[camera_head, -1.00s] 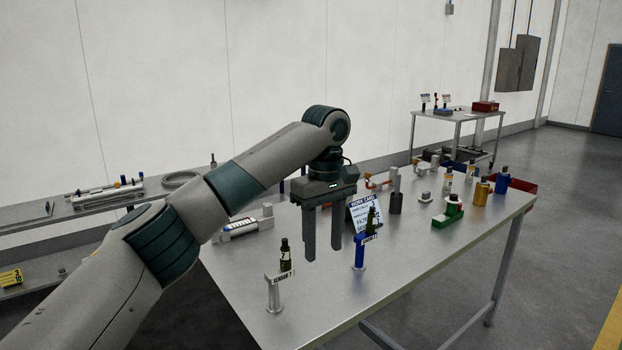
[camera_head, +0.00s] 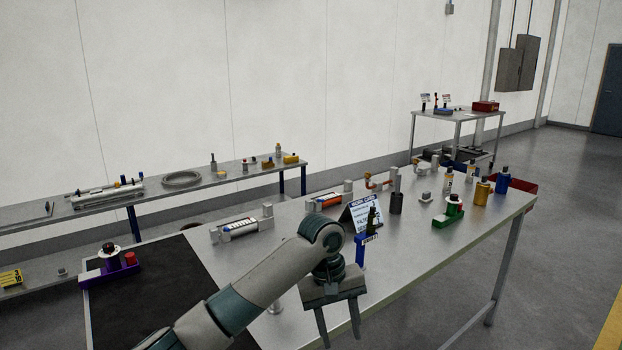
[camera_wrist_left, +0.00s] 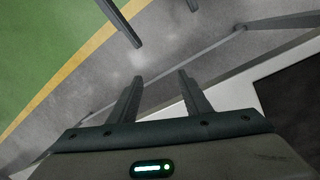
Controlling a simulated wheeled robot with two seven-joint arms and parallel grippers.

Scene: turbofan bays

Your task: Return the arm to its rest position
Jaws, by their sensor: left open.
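My left arm comes in from the bottom of the head view. Its left gripper (camera_head: 341,325) points down at the near edge of the metal workbench (camera_head: 408,262), with its fingers apart and nothing between them. The fingertips run close to the bottom of the picture. In the left wrist view the left gripper (camera_wrist_left: 160,88) shows two separated fingers over grey floor, with the bench edge beside them.
On the bench stand a work card (camera_head: 362,214), a blue stand (camera_head: 360,250) with a dark bottle, a green holder (camera_head: 448,219) and a gold cylinder (camera_head: 481,193). A black mat (camera_head: 150,290) lies at left with a purple holder (camera_head: 108,268). A shelf runs along the wall.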

